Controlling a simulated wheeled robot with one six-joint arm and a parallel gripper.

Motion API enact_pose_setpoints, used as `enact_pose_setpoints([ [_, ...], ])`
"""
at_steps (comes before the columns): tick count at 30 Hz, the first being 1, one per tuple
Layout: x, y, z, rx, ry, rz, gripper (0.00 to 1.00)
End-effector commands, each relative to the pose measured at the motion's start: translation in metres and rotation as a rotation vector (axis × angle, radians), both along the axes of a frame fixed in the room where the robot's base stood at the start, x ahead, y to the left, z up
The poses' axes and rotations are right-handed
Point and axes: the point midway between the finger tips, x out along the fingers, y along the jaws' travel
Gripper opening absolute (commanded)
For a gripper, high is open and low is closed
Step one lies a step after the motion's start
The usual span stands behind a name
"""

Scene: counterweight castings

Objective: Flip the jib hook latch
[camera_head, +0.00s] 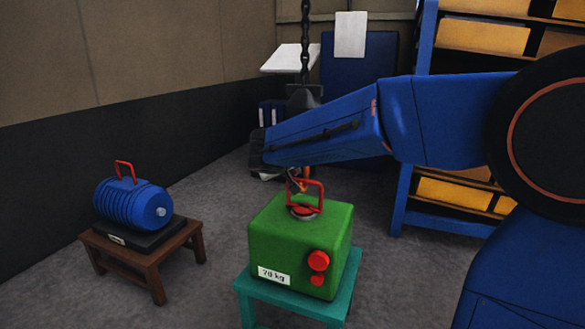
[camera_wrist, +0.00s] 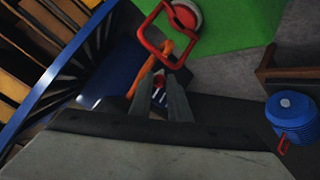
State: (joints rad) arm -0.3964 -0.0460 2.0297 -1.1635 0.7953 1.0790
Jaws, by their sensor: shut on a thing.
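The orange jib hook (camera_wrist: 157,58) crosses beyond my fingertips in the wrist view. Its lower end (camera_head: 297,182) shows below my arm in the head view. My gripper (camera_wrist: 166,65) is shut at the hook, with its fingertips on a small part there, apparently the latch; the fingers mostly hide it. The hook overlaps the red handle (camera_head: 320,193) of the green casting (camera_head: 285,236) in both views; I cannot tell whether it passes under the handle. The casting is marked 70 kg and sits on a teal stand (camera_head: 293,305). My arm hides the upper hook in the head view.
A chain (camera_head: 305,40) hangs down to a dark block (camera_head: 302,97) behind my arm. A blue ribbed casting (camera_head: 130,204) with a red handle sits on a brown stool (camera_head: 152,262) to the left. A blue shelf (camera_head: 425,40) with yellow bins stands at right. Floor between the stands is clear.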

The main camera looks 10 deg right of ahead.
Motion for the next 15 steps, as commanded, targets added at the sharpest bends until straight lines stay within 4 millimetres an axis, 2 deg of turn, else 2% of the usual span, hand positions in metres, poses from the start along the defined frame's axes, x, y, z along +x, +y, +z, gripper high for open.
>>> enact_pose_setpoints([
  [3,-0.001,0.0,-0.011,-0.043,-0.048,0.002,0.0],
  [15,0.002,-0.002,-0.026,-0.13,-0.178,0.0,0.0],
])
